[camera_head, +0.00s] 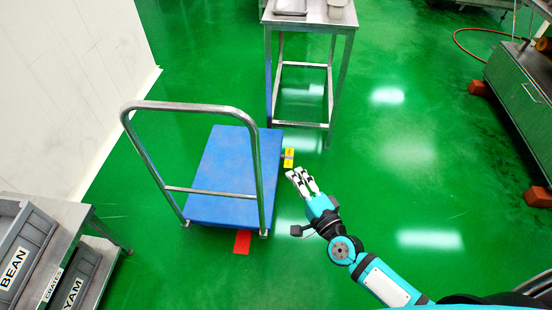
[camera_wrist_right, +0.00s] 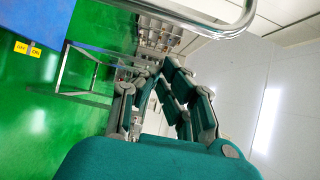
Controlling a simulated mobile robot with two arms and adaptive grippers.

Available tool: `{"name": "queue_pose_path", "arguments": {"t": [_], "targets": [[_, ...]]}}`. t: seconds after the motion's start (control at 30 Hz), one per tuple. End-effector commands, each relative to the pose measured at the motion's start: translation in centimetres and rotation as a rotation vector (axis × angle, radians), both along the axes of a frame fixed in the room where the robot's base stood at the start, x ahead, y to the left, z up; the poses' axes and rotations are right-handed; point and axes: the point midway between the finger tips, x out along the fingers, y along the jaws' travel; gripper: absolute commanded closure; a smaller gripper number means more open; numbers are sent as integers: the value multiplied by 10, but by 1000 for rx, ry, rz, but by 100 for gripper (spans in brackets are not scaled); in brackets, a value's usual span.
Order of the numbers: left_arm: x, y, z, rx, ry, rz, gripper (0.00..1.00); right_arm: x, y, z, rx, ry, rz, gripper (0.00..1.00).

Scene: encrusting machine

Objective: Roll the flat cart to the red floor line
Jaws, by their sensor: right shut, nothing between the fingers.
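The flat cart (camera_head: 225,165) has a blue deck and a bent metal handle that rises at its near end. A corner of its deck shows in the right wrist view (camera_wrist_right: 38,18), with the metal handle tube (camera_wrist_right: 190,22) across the top. My left gripper is in neither view.
A metal table (camera_head: 342,28) stands just beyond the cart. A shelf with grey crates (camera_head: 22,250) labelled BEAN and YAM stands at the lower left. A white wall (camera_head: 70,80) is at left.

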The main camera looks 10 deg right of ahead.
Motion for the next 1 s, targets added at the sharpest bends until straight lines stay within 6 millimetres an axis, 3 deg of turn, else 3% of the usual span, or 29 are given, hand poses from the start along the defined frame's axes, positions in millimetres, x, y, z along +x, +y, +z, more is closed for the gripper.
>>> {"name": "queue_pose_path", "arguments": {"t": [0.3, 0.4, 0.6, 1.0], "targets": [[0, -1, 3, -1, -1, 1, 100, 67, 19, 1, -2, -3, 0, 100], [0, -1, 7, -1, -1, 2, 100, 73, 35, 1, -1, 1, 2, 100], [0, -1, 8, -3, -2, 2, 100, 81, 50, -1, -3, 1, 1, 100], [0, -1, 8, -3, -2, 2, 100, 82, 53, -1, -4, 1, 1, 100]]}}
